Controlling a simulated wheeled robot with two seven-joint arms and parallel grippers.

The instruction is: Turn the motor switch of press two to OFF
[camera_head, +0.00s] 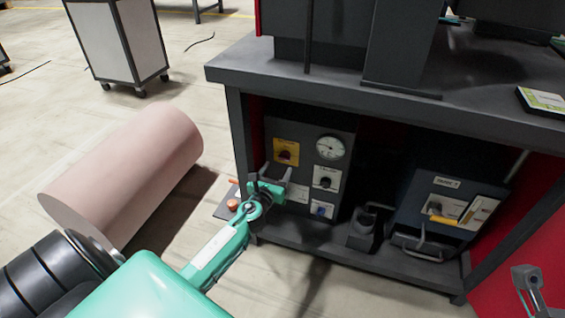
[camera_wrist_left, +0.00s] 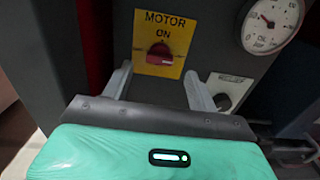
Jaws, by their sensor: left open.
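The motor switch is a red knob (camera_wrist_left: 160,54) on a yellow plate (camera_wrist_left: 146,66) marked MOTOR and ON. It sits on a grey panel (camera_head: 309,142) under the dark bench; the yellow plate also shows in the head view (camera_head: 286,152). My left gripper (camera_wrist_left: 158,82) is open and empty, its fingers pointing at the panel, just below and to either side of the knob and apart from it. In the head view my left gripper (camera_head: 269,177) is in front of the panel's lower left. My right gripper (camera_head: 527,277) is partly in view at the lower right edge.
A pressure gauge (camera_head: 330,147) and a black knob (camera_head: 325,182) on a white plate are right of the switch. A second control box (camera_head: 440,205) stands on the lower shelf at right. The bench top (camera_head: 285,67) overhangs the panel. A pink roll (camera_head: 125,178) lies at left.

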